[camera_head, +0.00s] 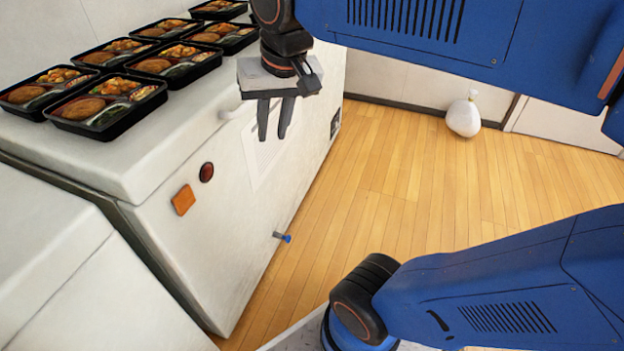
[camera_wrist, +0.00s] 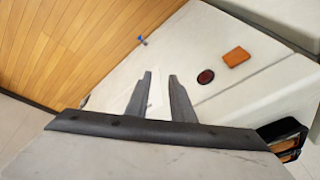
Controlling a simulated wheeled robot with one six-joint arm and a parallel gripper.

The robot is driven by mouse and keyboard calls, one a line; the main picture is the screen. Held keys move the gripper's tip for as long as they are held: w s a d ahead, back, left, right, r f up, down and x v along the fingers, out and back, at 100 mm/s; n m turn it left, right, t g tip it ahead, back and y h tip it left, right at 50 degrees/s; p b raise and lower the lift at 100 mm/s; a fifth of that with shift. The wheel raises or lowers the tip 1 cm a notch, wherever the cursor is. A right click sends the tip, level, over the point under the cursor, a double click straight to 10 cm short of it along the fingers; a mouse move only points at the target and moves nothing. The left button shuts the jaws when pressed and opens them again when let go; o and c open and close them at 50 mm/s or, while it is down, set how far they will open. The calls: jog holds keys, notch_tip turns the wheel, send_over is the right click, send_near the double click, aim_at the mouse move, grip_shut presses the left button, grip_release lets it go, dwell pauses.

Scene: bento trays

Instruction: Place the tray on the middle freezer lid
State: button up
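Several black bento trays with food sit in two rows on a white freezer lid (camera_head: 150,125) at the upper left of the head view. The nearest tray (camera_head: 108,136) is close to the lid's front edge. My gripper (camera_head: 273,138) points down in front of the freezer's front face, to the right of the trays. Its two fingers are apart with nothing between them, and the same gap shows in the wrist view (camera_wrist: 160,74). Part of one tray (camera_wrist: 284,130) shows at the wrist view's right edge. I cannot tell which lid is the middle one.
Another white lid (camera_head: 40,240), bare where seen, is at the lower left of the head view. The freezer front has an orange square (camera_head: 183,200), a dark red round part (camera_head: 206,172) and a blue-tipped valve (camera_head: 284,237). A white bag (camera_head: 463,118) stands on the open wooden floor.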

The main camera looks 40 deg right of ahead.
jog(key=s+d+f+n+t, duration=0.1)
jog(key=s+d+f+n, duration=0.2)
jog(key=s+f, duration=0.4)
notch_tip(320, 180, down, 4)
jog(key=shift+s+d, duration=0.25)
jog(key=shift+d, duration=0.25)
